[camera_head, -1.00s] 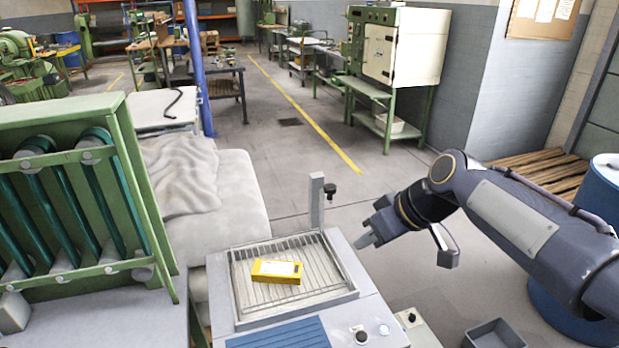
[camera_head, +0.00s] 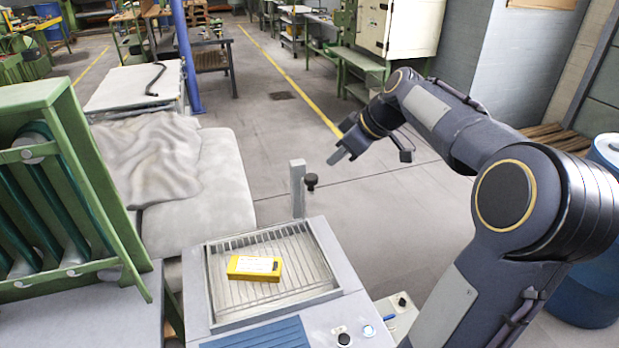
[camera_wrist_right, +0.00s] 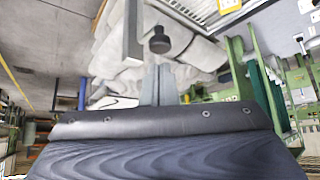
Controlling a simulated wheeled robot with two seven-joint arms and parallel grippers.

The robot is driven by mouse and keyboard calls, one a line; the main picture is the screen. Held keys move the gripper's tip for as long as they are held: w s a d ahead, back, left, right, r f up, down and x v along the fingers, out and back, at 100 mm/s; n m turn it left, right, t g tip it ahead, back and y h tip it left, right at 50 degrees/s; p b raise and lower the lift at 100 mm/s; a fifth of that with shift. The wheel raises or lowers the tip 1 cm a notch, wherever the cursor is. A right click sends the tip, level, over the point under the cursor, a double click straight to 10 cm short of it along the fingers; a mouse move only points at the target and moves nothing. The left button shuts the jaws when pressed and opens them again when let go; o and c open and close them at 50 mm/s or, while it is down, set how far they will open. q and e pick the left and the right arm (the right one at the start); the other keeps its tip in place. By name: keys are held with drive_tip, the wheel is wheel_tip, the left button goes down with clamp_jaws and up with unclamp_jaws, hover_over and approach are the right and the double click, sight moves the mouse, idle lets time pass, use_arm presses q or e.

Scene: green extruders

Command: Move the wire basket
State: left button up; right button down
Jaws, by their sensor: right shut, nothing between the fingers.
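A wire-barred tray with a raised metal rim (camera_head: 212,290), the one thing like a wire basket that I see, sits on top of a grey machine in the head view. A yellow box (camera_head: 254,268) with a pale label lies on its bars. My right gripper (camera_head: 338,157) is in the air beyond and to the right of the tray, past the upright post, apart from both. In the right wrist view its fingers (camera_wrist_right: 158,84) are together, with nothing between them. My left gripper is not in view.
A green frame with dark tubes (camera_head: 60,190) is at left, and a cloth-covered pale block (camera_head: 215,205) behind. A blue drum (camera_head: 585,285) is at right. Floor beyond is open.

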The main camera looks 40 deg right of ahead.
sight(313, 177)
drive_tip(key=b+x, duration=0.2)
drive_tip(key=x, duration=0.3)
drive_tip(key=shift+s, duration=0.1)
drive_tip(key=shift+x, duration=1.05)
wheel_tip(313, 177, down, 8)
drive_tip(key=s+d+b, duration=0.1)
drive_tip(key=s+b, duration=0.1)
drive_tip(key=b, duration=0.7)
drive_tip(key=shift+s, duration=0.3)
drive_tip(key=shift+d, duration=0.1)
drive_tip(key=v, duration=0.7)
drive_tip(key=shift+s+r, duration=0.3)
